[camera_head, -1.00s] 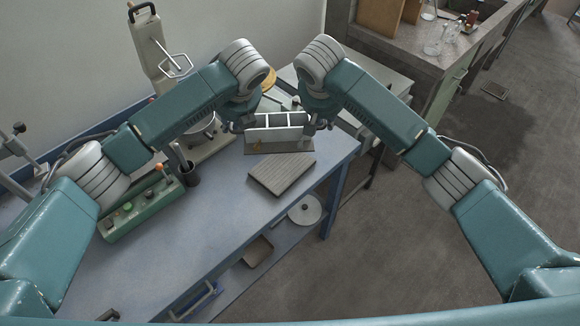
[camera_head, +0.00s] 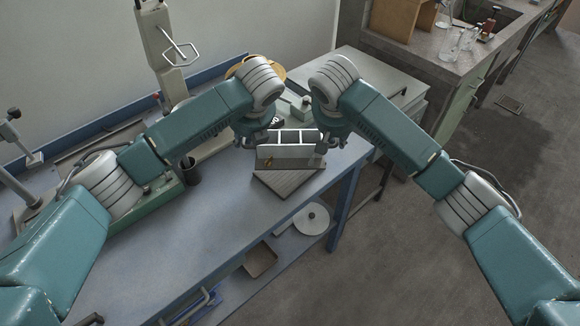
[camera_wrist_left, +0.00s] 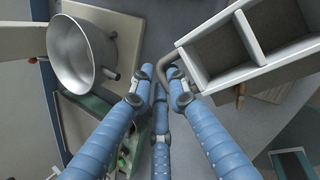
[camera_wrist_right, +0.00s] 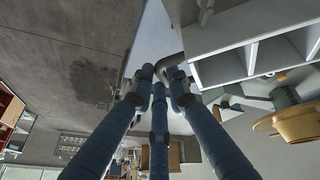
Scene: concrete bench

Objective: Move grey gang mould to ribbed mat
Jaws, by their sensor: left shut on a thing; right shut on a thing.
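The grey gang mould (camera_head: 290,151) is a light box with open compartments in a row. It is level between my two grippers, over the back part of the ribbed mat (camera_head: 288,186); any gap beneath is hard to judge. My left gripper (camera_head: 258,144) is shut on the bar handle at its left end, clear in the left wrist view (camera_wrist_left: 168,88). My right gripper (camera_head: 322,145) is shut on the handle at its right end, also in the right wrist view (camera_wrist_right: 163,80). The mat lies flat near the bench's front edge, its back part hidden by the mould.
A metal pot (camera_wrist_left: 82,50) shows in the left wrist view. A yellow round thing (camera_wrist_right: 292,122) shows in the right wrist view. The blue bench top (camera_head: 215,215) is clear in front left.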

